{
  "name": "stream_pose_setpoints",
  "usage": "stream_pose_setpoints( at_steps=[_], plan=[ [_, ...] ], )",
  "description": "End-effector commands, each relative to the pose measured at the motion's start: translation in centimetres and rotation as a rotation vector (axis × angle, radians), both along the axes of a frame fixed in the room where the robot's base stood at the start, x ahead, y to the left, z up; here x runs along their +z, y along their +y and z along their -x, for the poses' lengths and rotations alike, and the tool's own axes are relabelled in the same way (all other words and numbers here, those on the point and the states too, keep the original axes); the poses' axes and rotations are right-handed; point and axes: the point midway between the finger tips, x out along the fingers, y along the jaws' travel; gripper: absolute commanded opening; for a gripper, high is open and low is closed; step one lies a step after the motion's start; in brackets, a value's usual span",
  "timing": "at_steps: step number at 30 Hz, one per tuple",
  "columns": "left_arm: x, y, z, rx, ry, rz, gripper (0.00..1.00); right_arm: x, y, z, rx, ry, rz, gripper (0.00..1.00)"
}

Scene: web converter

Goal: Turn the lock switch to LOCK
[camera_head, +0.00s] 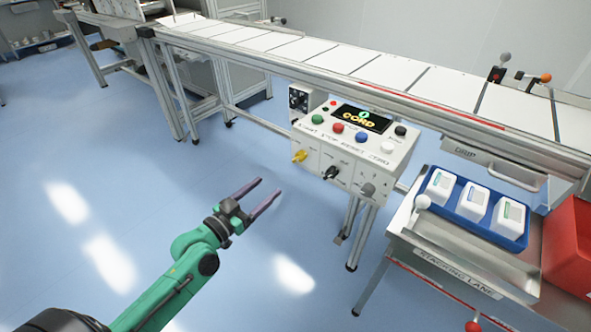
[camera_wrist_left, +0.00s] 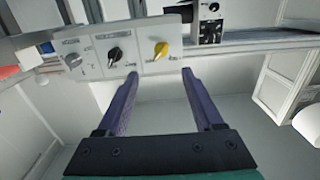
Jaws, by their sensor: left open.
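The labels are too small to tell which is the lock switch. My left gripper (camera_head: 268,187) is open and empty, in front of and below the box, apart from it. In the left wrist view the yellow knob (camera_wrist_left: 161,49) appears beyond the gap between my left fingers (camera_wrist_left: 160,73). The black knob (camera_wrist_left: 114,54) and grey knob (camera_wrist_left: 73,60) lie to its left. My right gripper is out of view.
The floor around my gripper is clear.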

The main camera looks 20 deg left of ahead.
Motion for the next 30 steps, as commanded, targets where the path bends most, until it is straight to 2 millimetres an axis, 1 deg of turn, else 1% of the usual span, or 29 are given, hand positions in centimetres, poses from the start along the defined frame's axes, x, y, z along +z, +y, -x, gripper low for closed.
stream_pose_setpoints(
  at_steps=[1, 4, 7, 10, 15, 19, 21, 24, 30],
  plan=[
    [0.5, -0.3, -0.2, -0.005, -0.011, 0.004, 0.68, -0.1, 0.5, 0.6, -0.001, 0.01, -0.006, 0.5],
    [0.8, -0.6, -1.2, -0.002, -0.012, 0.008, 0.68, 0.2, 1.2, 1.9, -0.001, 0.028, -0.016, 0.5],
    [1.1, -1.5, -3.1, -0.004, -0.014, 0.012, 0.68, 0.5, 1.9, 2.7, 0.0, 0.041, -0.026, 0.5],
    [1.0, -2.4, -5.5, -0.003, -0.012, 0.012, 0.68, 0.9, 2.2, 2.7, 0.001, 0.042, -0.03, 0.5],
    [0.8, -4.1, -9.8, -0.003, -0.011, 0.011, 0.68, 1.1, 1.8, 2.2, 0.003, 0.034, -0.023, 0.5],
    [0.6, -5.1, -12.2, -0.004, -0.008, 0.009, 0.68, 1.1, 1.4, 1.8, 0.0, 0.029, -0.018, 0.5],
    [0.5, -5.4, -13.0, -0.004, -0.008, 0.006, 0.68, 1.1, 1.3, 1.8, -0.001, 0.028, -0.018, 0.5],
    [0.5, -5.6, -13.5, -0.005, -0.007, 0.006, 0.68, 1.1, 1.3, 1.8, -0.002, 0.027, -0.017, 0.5],
    [0.5, -5.6, -13.5, -0.004, -0.006, 0.006, 0.68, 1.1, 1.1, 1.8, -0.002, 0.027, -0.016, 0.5]
  ],
)
